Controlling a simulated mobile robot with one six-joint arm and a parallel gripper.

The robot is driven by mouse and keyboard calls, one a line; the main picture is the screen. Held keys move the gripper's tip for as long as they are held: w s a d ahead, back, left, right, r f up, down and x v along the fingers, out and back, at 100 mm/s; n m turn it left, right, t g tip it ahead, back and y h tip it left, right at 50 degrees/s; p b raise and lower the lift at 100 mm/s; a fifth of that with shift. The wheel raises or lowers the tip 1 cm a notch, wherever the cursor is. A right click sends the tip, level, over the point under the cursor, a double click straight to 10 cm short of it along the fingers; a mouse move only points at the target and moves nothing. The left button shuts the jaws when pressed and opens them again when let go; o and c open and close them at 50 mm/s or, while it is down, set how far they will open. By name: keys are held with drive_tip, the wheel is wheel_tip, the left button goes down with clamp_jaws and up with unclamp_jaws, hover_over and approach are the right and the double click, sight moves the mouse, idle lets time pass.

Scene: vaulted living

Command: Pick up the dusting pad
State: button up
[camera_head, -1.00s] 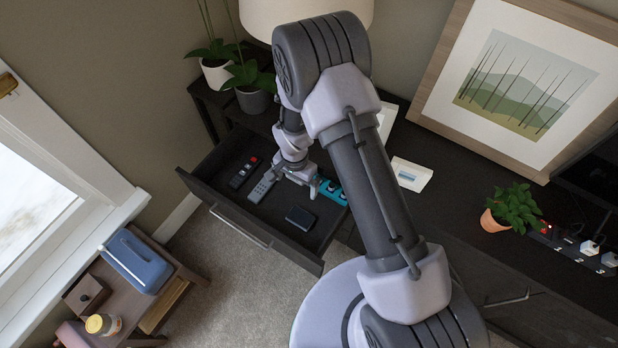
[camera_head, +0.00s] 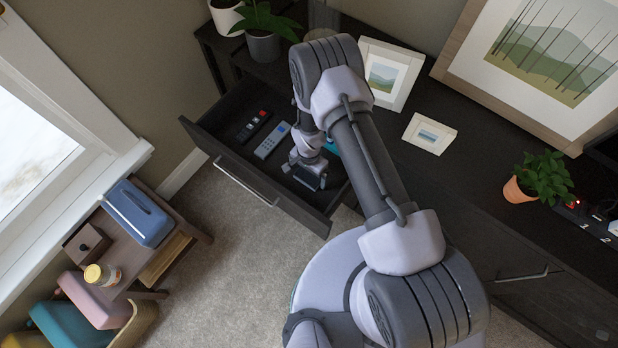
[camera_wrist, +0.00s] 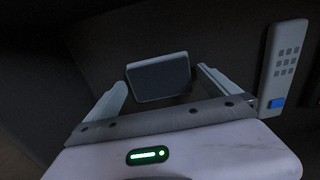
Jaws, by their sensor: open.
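The dark slate, flat rectangular block that I take for the dusting pad (camera_wrist: 158,77) lies inside the open drawer (camera_head: 300,214). My gripper is open and holds nothing. I cannot tell how much height is left between the fingertips and the pad. In the head view my gripper (camera_head: 310,180) is down in the drawer's right part, and it mostly hides the pad there.
A grey remote (camera_head: 271,141) with a blue patch lies left of my gripper; it also shows in the wrist view (camera_wrist: 282,65). A black remote (camera_head: 252,127) lies further left. A teal item (camera_head: 331,147) is partly hidden behind my wrist. The drawer walls enclose the gripper.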

sight(309, 175)
drive_tip(key=c, duration=1.4)
wheel_tip(309, 175, up, 10)
drive_tip(key=p, duration=0.4)
drive_tip(key=shift+c, duration=0.2)
